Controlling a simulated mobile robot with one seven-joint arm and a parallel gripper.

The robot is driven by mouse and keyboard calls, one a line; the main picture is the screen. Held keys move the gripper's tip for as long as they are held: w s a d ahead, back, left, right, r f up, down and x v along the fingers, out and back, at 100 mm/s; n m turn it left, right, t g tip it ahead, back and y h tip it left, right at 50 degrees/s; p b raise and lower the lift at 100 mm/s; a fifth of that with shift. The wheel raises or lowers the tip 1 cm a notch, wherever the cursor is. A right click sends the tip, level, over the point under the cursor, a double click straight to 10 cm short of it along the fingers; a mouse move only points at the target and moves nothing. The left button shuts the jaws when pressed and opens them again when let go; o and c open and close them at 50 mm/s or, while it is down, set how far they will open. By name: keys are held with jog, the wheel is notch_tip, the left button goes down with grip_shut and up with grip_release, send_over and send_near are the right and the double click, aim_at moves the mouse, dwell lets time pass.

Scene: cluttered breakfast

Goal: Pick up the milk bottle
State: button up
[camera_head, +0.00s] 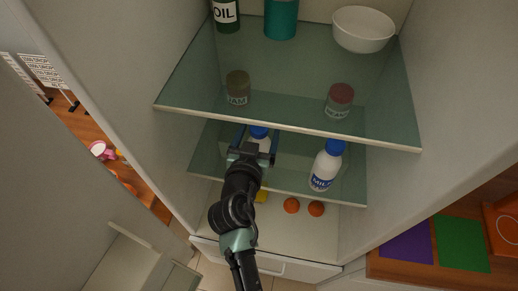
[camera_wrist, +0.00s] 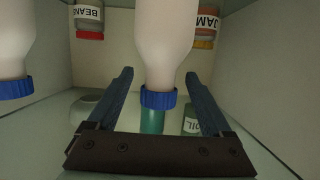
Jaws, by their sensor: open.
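A white bottle with a blue cap (camera_head: 258,132) stands on the middle shelf, mostly hidden behind my gripper (camera_head: 257,150). In the wrist view, which looks upside down, this white bottle (camera_wrist: 165,45) shows between the two fingers of my gripper (camera_wrist: 159,78). The fingers are spread, one on each side of it, with a gap on both sides; its label is not visible. A second white bottle (camera_head: 325,168) with a blue cap and a MILK label stands to the right on the same shelf. It also shows at the left edge of the wrist view (camera_wrist: 14,45).
An oil bottle (camera_head: 227,14), a teal container (camera_head: 281,18) and a white bowl (camera_head: 363,29) are higher up. Two orange fruits (camera_head: 291,205) lie below. Cabinet walls close both sides.

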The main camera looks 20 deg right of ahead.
jog(key=shift+p+x, duration=0.4)
jog(key=shift+x, duration=1.4)
jog(key=shift+s, duration=0.1)
grip_shut()
jog(key=shift+r, duration=0.15)
